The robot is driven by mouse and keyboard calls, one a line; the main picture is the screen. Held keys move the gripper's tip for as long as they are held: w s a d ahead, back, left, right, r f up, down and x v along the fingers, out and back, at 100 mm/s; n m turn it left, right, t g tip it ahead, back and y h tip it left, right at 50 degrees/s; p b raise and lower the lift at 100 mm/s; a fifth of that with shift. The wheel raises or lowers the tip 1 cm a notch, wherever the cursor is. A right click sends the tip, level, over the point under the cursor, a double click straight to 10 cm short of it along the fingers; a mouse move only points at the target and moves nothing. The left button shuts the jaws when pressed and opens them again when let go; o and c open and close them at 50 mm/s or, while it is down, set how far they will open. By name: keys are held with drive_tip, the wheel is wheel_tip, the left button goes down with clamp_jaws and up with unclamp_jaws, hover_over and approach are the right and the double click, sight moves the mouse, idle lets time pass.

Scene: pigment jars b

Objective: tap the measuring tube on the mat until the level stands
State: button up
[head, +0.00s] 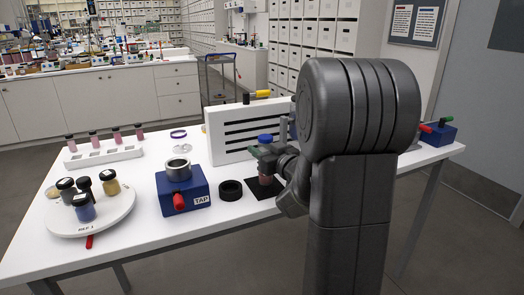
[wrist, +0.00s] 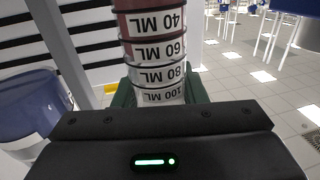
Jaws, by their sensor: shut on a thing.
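The measuring tube (head: 265,168) stands upright in front of the white slotted box, with a blue cap and pink contents. In the wrist view the tube (wrist: 157,50) shows bands marked 40 to 100 ML. Dark red shows around the 40 and 60 ML bands, and the part near 80 and 100 ML looks pale. My gripper (head: 268,152), with green fingers, is shut around the upper tube. The dark mat (head: 262,192) lies under the tube on the table. I cannot tell whether the tube's base touches it. My arm hides the area to the right.
A black ring (head: 230,190) lies just left of the mat. Left of it stands a blue TAP block (head: 198,196) with a metal cup (head: 178,170). The slotted box (head: 228,150) is close behind. A white turntable (head: 112,216) holds several jars. A vial rack (head: 100,155) stands farther back.

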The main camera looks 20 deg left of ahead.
drive_tip(key=o, duration=0.9)
drive_tip(key=shift+f+b, duration=0.65)
drive_tip(key=shift+f, duration=0.05)
drive_tip(key=shift+r, duration=0.1)
drive_tip(key=c, duration=0.9)
drive_tip(key=shift+r+p, duration=0.5)
drive_tip(key=shift+r, duration=0.15)
drive_tip(key=o, duration=0.9)
